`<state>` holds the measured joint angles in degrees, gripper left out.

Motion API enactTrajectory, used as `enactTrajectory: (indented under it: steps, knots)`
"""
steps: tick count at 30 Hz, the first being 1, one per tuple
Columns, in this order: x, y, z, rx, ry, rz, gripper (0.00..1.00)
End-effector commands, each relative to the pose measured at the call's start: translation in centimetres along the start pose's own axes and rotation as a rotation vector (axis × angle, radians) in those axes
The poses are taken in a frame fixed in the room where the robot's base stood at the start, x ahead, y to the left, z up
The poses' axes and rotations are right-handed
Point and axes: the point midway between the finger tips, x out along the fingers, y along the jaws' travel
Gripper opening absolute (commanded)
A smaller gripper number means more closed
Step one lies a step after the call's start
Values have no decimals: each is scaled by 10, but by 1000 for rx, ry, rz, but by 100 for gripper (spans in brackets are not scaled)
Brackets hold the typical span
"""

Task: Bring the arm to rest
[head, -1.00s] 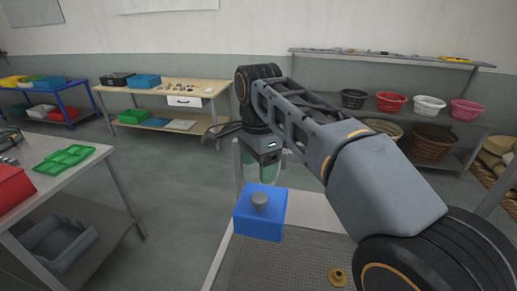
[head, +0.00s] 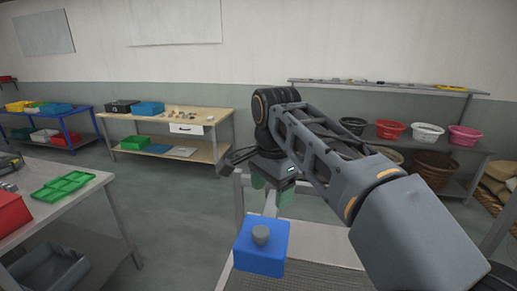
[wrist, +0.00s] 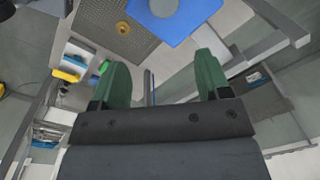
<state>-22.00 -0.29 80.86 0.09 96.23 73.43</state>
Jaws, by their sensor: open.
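My gripper (wrist: 165,82) shows in the wrist view with its two green fingers spread wide apart and nothing between them. In the head view my gripper (head: 270,197) hangs at the end of my raised, bent arm, partly hidden by the wrist. A blue block-like lid with a grey knob (head: 262,255) is just below and nearer than the gripper, apart from it as far as I can see. The same blue lid (wrist: 178,25) is at the top of the wrist view, beyond the fingertips.
A perforated grey surface with a brass fitting (wrist: 123,28) lies beside the blue lid. A grey table with a green tray (head: 62,187) stands at left. A wooden bench (head: 170,115) and shelves with several baskets (head: 390,130) stand behind. The floor between is open.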

Motion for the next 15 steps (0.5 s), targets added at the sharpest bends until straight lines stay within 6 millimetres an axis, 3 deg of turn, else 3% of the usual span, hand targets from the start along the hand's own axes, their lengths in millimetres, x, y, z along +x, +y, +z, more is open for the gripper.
enactTrajectory:
  steps: [6,15]
  knots:
    - [44,64,-30,-303,80,-107,70]
    - [118,142,-43,-691,254,-162,70]
